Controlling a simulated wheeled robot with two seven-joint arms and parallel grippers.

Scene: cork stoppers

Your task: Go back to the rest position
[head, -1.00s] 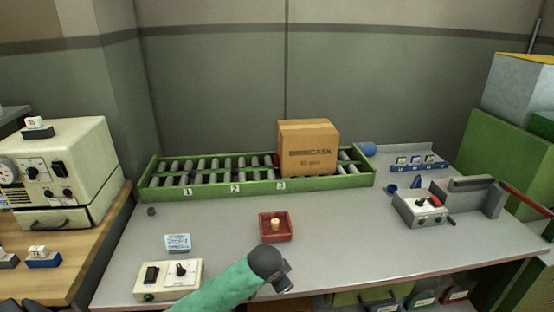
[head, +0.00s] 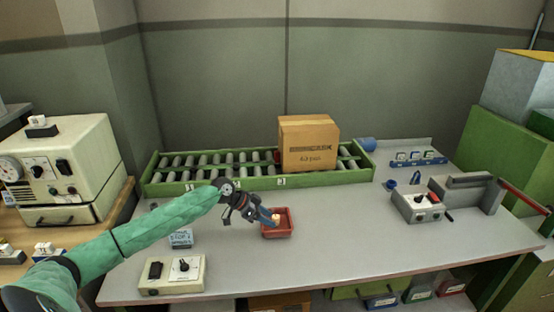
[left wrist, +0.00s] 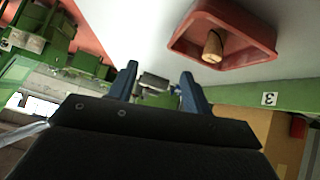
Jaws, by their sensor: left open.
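A red tray (head: 290,232) stands on the grey table (head: 360,240), with a tan cork stopper (head: 276,218) in it. The left wrist view also shows the tray (left wrist: 262,28) and the cork (left wrist: 213,46), upper right of the fingers. My left gripper (head: 268,216) is at the tray's left side in the head view, its blue fingers close to the cork. In the left wrist view its two fingers (left wrist: 162,82) are apart with nothing held between them. My right gripper is in neither view.
A green roller conveyor (head: 205,184) with a cardboard box (head: 308,145) runs along the back. A switch box (head: 172,275) is at front left and a grey device (head: 416,206) is at right. The table's middle right is clear.

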